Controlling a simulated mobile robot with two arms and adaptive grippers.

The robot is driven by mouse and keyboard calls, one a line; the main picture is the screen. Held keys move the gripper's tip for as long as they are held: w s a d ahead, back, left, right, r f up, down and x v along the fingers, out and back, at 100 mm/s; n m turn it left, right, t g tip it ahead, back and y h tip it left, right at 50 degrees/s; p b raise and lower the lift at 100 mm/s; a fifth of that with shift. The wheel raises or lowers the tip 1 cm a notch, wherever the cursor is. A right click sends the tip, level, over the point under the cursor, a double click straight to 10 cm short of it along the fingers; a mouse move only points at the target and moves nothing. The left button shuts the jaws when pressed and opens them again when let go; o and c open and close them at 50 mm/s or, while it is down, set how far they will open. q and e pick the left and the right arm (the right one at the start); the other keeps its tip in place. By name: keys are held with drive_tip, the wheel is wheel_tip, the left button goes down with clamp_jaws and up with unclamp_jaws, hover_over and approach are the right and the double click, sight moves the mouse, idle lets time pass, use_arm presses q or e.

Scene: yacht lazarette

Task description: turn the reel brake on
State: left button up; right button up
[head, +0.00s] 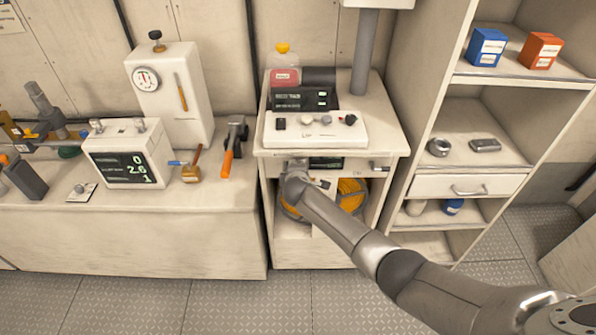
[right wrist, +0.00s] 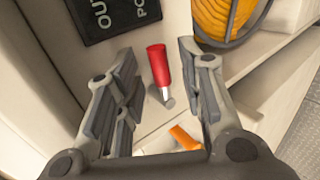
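A reel wound with orange line (head: 352,193) sits in the open bay of the middle cabinet; it also shows at the upper right of the right wrist view (right wrist: 222,18). A red-handled lever (right wrist: 158,66) on a short metal shaft stands on the pale panel beside the reel. An orange piece (right wrist: 185,138) shows lower down, partly hidden by my gripper; no label tells which is the brake. My right gripper (right wrist: 157,58) is open, its fingers on either side of the red handle with gaps showing. In the head view my right arm hides part of the reel. My left gripper is out of view.
A black panel with white lettering (right wrist: 112,14) is above the lever. A shelf unit (head: 470,186) stands close on the right, a workbench (head: 130,235) on the left. The floor in front is clear.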

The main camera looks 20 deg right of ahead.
drive_tip(key=shift+s, duration=0.1)
drive_tip(key=v, duration=1.2)
idle(0.6)
